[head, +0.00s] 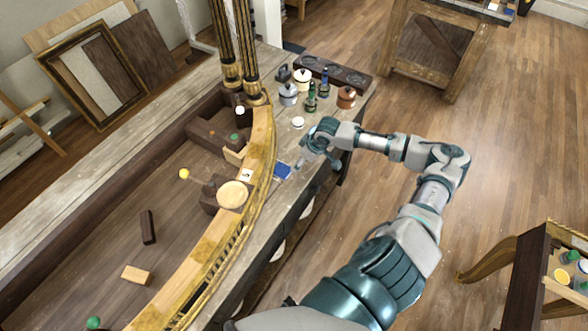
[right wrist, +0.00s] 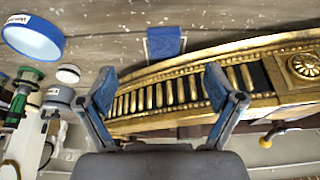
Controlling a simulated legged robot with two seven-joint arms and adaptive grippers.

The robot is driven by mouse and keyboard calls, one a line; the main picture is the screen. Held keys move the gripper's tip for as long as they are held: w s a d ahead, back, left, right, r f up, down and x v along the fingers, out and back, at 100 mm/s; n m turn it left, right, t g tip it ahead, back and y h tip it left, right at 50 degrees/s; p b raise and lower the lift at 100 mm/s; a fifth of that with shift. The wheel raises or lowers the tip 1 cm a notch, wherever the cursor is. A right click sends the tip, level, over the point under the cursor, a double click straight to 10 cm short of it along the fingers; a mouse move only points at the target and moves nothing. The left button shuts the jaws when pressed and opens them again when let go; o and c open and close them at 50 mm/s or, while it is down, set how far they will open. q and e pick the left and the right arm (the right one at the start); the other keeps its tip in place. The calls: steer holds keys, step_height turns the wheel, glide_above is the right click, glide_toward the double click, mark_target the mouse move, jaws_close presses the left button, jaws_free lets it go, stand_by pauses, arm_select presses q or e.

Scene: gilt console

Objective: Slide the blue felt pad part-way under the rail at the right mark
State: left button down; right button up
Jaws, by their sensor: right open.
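The blue felt pad (head: 283,171) lies flat on the grey wooden top, beside the outer edge of the curved gilt rail (head: 262,150). In the right wrist view the pad (right wrist: 165,40) shows beyond the gold rail (right wrist: 180,92), its near end at or very close to the rail's edge; I cannot tell whether any of it is underneath. My right gripper (head: 301,163) is just right of the pad in the head view. In the right wrist view its two fingers (right wrist: 160,88) are apart with nothing between them. My left gripper is out of view.
Several small jars and bottles (head: 311,97) and a dark tray (head: 335,72) stand beyond the gripper. A round white lid (head: 298,123) lies nearer. Gilt columns (head: 235,50) rise at the rail's far end. A wooden disc (head: 232,194) sits by the rail.

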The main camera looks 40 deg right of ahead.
glide_above(289, 173)
steer(key=s, duration=0.2)
step_height(289, 173, down, 6)
steer(key=shift+s, duration=0.15)
steer(key=x, duration=0.2)
steer(key=d+x, duration=0.1)
steer(key=x, duration=0.1)
steer(key=shift+f, duration=0.35)
steer(key=shift+d+f, duration=0.15)
steer(key=shift+f, duration=0.15)
steer(key=shift+w+f, duration=0.15)
steer(key=shift+w, duration=0.05)
steer(key=shift+a, duration=0.45)
steer(key=c, duration=0.8)
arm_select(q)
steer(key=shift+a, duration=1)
arm_select(e)
steer(key=shift+d, duration=0.1)
steer(key=c, duration=0.4)
